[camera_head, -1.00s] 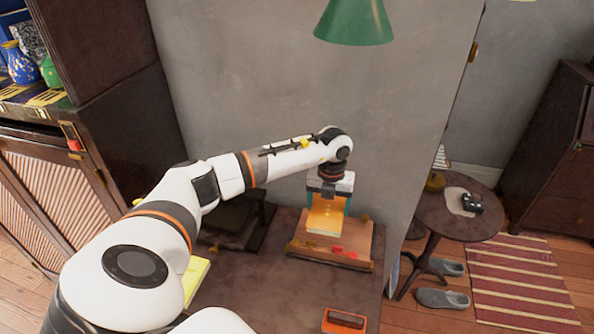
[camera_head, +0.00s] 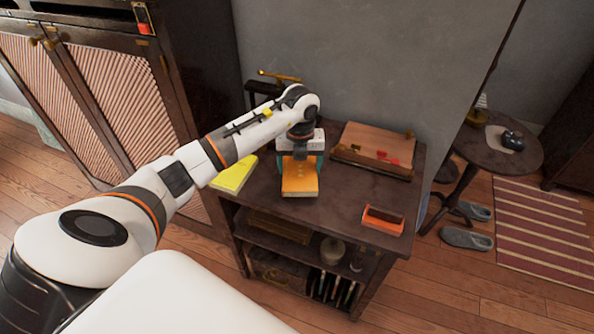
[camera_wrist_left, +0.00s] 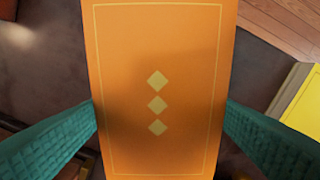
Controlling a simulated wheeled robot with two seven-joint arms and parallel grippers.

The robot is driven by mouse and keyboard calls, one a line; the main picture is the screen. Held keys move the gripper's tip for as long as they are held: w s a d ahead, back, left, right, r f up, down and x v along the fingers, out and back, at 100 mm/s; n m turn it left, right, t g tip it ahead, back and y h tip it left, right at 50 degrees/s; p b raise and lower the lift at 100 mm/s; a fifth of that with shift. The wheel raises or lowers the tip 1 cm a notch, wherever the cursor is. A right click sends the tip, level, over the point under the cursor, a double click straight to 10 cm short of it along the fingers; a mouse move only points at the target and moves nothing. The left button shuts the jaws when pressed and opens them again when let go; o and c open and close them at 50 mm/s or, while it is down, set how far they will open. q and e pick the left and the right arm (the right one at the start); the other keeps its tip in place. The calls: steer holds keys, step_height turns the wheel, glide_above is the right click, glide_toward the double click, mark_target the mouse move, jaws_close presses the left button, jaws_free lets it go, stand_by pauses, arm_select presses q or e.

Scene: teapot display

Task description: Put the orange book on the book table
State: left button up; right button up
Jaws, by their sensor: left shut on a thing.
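The orange book (camera_head: 300,180) is in my left gripper (camera_head: 301,164), with its cover facing up. In the left wrist view the book (camera_wrist_left: 157,60) fills the middle, with three pale diamonds on its cover. The teal fingers (camera_wrist_left: 160,135) press on its two sides. In the head view the book is over the dark table (camera_head: 345,205), between a yellow book and an orange box. I cannot tell whether it touches the table top. My right gripper is not in view.
A yellow book (camera_head: 234,173) lies at the table's left edge and also shows in the wrist view (camera_wrist_left: 303,100). A wooden slanted stand (camera_head: 374,150) is at the back right. A small orange box (camera_head: 383,219) sits at the front right. Bare top lies between them.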

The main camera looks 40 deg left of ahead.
mark_target(299, 168)
arm_select(q)
step_height(299, 168, down, 4)
steer(key=shift+f, duration=0.15)
stand_by(0.3)
steer(key=shift+f, duration=0.2)
steer(key=o, duration=1)
steer(key=shift+r, duration=0.2)
step_height(299, 168, up, 12)
steer(key=shift+r+b, duration=0.1)
steer(key=shift+b, duration=0.25)
